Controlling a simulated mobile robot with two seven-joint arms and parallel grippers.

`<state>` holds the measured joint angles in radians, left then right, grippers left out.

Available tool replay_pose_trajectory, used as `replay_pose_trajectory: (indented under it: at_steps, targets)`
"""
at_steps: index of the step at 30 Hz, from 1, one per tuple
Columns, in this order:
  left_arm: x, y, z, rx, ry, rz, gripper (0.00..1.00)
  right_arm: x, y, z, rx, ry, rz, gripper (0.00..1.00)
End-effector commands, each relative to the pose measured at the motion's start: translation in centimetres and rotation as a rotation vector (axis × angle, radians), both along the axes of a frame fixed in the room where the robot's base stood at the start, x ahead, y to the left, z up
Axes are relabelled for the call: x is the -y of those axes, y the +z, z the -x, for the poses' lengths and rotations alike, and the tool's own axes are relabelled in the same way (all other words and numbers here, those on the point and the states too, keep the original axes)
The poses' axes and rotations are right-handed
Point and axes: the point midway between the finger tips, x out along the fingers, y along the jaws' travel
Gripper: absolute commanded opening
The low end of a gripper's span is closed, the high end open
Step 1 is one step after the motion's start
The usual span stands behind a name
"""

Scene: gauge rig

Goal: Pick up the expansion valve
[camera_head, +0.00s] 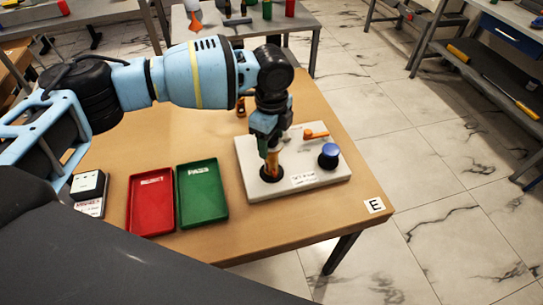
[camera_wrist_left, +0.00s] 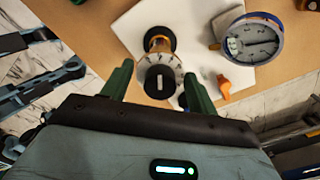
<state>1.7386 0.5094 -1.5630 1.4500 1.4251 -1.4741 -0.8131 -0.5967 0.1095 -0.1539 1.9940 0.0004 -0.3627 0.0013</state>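The expansion valve seems to be the upright brass-coloured cylinder (camera_head: 271,165) standing in a black ring on the white plate (camera_head: 310,177). In the left wrist view this cylinder (camera_wrist_left: 158,42) has a silver disc and a black cap towards the camera. My left gripper (camera_head: 266,140) points down over it. In the left wrist view the green fingers (camera_wrist_left: 156,76) are apart, one on each side of the black cap, with gaps showing. My right gripper is not in view.
An orange lever (camera_head: 315,134) and a blue-topped gauge (camera_head: 328,155) stand on the plate, right of the cylinder. A red tray (camera_head: 151,205) and a green tray (camera_head: 202,192) lie to the left. The table's right edge and an "E" label (camera_head: 374,205) are nearby.

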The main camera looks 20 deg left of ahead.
Motion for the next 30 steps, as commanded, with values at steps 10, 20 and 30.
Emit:
replay_pose_trajectory:
  at_steps: [10,20,30]
  targets:
    - [0.0,0.0,0.0,0.000,0.000,0.000,0.13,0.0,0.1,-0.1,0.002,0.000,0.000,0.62]
    - [0.0,0.2,0.0,0.001,-0.001,0.001,0.00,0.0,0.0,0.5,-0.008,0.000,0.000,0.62]
    - [0.1,3.8,-0.1,0.004,-0.002,0.004,0.00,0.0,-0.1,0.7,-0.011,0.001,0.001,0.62]
